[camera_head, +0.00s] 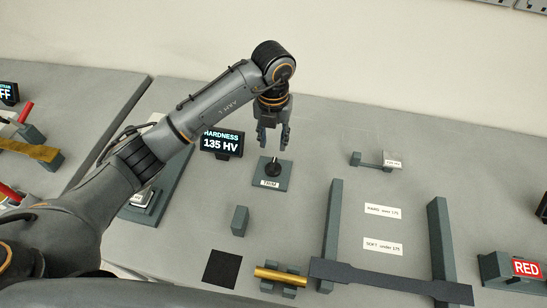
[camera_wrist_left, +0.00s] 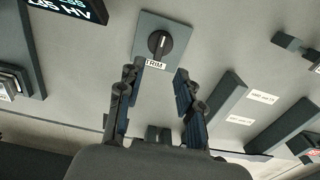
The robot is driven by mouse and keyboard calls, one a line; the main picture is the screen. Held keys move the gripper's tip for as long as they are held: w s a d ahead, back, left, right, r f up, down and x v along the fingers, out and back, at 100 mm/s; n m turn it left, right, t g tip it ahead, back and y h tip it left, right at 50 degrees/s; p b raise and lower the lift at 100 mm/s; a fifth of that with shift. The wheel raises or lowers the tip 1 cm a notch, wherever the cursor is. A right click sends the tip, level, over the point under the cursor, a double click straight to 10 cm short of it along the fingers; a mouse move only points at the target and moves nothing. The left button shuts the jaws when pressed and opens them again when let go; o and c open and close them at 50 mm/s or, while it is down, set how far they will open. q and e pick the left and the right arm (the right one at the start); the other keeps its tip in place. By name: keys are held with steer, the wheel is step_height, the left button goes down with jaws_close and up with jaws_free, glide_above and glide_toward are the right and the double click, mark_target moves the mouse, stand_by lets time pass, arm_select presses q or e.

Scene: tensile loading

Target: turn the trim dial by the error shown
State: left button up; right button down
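The trim dial is a black knob (camera_head: 273,168) on a grey base plate labelled TRIM (camera_head: 271,183), near the middle of the bench. In the left wrist view the knob (camera_wrist_left: 160,43) shows a white pointer line. My left gripper (camera_head: 274,141) hangs above and behind the dial, fingers pointing down, apart and empty; in the left wrist view (camera_wrist_left: 158,75) the knob lies beyond the gap between the fingertips, untouched. A display (camera_head: 221,143) beside the arm reads HARDNESS 135 HV. No error value is legible. My right gripper is not in view.
A small grey block (camera_head: 240,221), a black square (camera_head: 222,269) and a brass cylinder on a cradle (camera_head: 281,275) stand nearer. Two grey rails (camera_head: 332,230) flank cards for hard and soft, with a dark flat specimen (camera_head: 390,280) across their near ends.

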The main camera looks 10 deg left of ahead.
mark_target(273, 163)
arm_select(q)
step_height(273, 163, down, 10)
steer(key=shift+r+p, duration=0.15)
steer(key=shift+p, duration=0.85)
steer(key=shift+c, duration=0.4)
jaws_close()
